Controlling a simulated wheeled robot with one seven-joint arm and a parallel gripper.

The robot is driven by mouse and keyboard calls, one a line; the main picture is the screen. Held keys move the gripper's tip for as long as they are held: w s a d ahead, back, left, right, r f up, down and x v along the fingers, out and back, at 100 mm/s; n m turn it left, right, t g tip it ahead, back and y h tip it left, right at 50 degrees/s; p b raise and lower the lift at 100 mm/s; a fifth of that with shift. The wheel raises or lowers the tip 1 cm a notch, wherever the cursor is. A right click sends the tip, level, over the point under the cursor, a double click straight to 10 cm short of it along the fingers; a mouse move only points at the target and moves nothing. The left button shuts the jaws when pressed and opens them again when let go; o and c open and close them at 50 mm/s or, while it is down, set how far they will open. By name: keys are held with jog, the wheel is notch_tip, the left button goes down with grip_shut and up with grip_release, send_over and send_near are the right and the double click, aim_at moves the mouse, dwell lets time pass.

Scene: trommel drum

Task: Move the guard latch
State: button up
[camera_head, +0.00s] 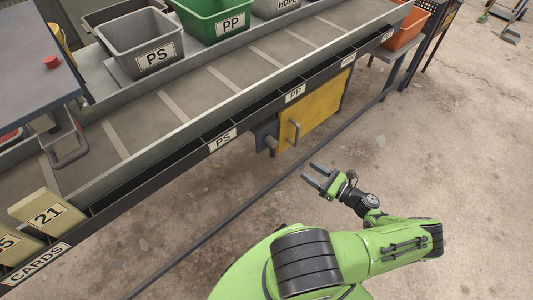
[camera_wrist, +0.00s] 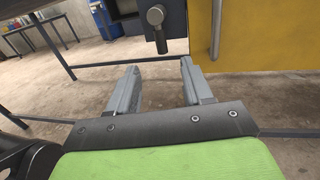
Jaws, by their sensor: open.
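The guard latch appears to be the small grey lever with a round knob (camera_wrist: 156,17) on a dark grey box at the top middle of the wrist view. Its stem hangs straight down. In the head view the latch (camera_head: 271,144) is small, beside the left edge of the yellow guard panel (camera_head: 318,115). The yellow panel (camera_wrist: 262,35) also fills the upper right of the wrist view. My gripper (camera_head: 309,172) is open and empty, below and to the right of the latch in the head view. In the wrist view its fingers (camera_wrist: 158,68) are apart, with the latch above the gap between them.
A grey vertical handle (camera_head: 294,132) is fixed on the yellow panel. The conveyor frame with labelled bins, such as the grey PS bin (camera_head: 143,42), runs above. A dark floor-level rail (camera_head: 250,200) passes under the conveyor.

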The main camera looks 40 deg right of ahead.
aim_at(271, 148)
jog(key=b+x, duration=0.1)
jog(key=x, duration=1.4)
jog(key=shift+w, duration=0.15)
jog(key=shift+a, duration=0.1)
grip_shut()
